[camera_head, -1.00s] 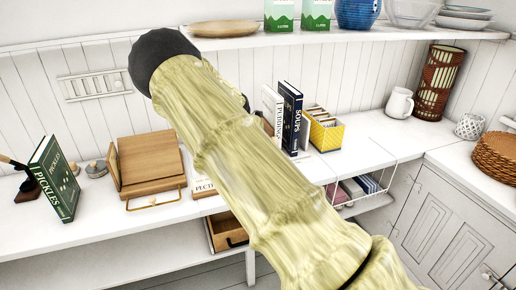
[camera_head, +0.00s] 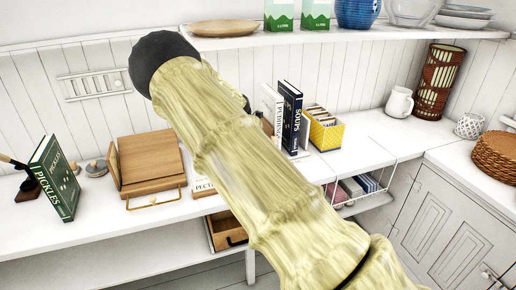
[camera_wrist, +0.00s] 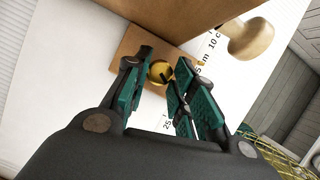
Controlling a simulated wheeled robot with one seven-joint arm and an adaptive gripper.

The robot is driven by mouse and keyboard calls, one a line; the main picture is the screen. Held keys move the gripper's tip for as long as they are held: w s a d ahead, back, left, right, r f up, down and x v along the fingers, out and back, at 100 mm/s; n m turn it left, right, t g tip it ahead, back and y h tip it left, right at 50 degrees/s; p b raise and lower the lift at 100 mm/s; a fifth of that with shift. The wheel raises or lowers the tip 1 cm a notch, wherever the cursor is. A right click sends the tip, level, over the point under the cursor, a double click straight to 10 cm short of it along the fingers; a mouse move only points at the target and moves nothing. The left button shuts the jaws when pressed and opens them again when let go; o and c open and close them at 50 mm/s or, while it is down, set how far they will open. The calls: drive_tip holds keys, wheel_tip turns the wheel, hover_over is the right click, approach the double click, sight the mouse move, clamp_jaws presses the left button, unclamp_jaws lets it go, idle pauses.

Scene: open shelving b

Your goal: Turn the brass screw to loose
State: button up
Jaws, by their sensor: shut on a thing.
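The brass screw (camera_wrist: 160,72) shows in the wrist view as a round golden head with a dark slot. It sits at a brown wooden piece (camera_wrist: 131,47). My gripper (camera_wrist: 163,66) has its green-padded fingers on either side of the screw head and is shut on it. A larger wooden panel (camera_wrist: 180,14) rises just beyond the fingertips. In the head view my arm covers the middle, and neither the screw nor my fingers can be seen there.
A wooden book stand (camera_head: 152,165) and a green book (camera_head: 58,178) stand left of my arm. Upright dark blue books (camera_head: 291,118) and a yellow box (camera_head: 327,132) are to its right. In the wrist view a pale rounded knob (camera_wrist: 250,40) is close on the right.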

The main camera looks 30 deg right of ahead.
drive_tip(key=shift+n, duration=0.3)
drive_tip(key=shift+s+r+n+t+p, duration=0.1)
drive_tip(key=shift+n+t+p, duration=0.4)
drive_tip(key=shift+n+p, duration=0.4)
drive_tip(key=n+t, duration=0.1)
drive_tip(key=n, duration=0.2)
drive_tip(key=shift+s+d+n, duration=0.1)
drive_tip(key=shift+n, duration=0.3)
drive_tip(key=n+t+y+b, duration=0.1)
drive_tip(key=n, duration=0.2)
drive_tip(key=shift+s+d, duration=0.1)
drive_tip(key=shift+s, duration=0.05)
drive_tip(key=shift+s+d+n+t+y+b, duration=0.1)
drive_tip(key=shift+n+t+y+b, duration=0.3)
drive_tip(key=shift+n, duration=0.6)
drive_tip(key=shift+n+t+y+b, duration=0.2)
drive_tip(key=shift+n+y+b, duration=0.25)
drive_tip(key=shift+n, duration=0.85)
drive_tip(key=o, duration=1)
